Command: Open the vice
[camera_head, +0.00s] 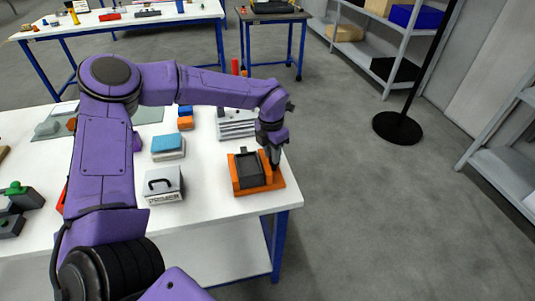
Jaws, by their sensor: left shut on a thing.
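The vice (248,172), with an orange base and a dark grey body, sits near the right front corner of the white table. My left gripper (275,163) comes down from above onto the right side of the vice. It is shut on a part of the vice there, but the fingertips are small and partly hidden, so the exact part held is unclear. My right gripper is not in view.
The white table (215,200) carries a grey box with a black handle (163,184), a blue-topped box (168,146) and a grey slotted block (236,128). Dark parts with a green knob (16,190) lie at far left. Open floor (400,220) lies to the right.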

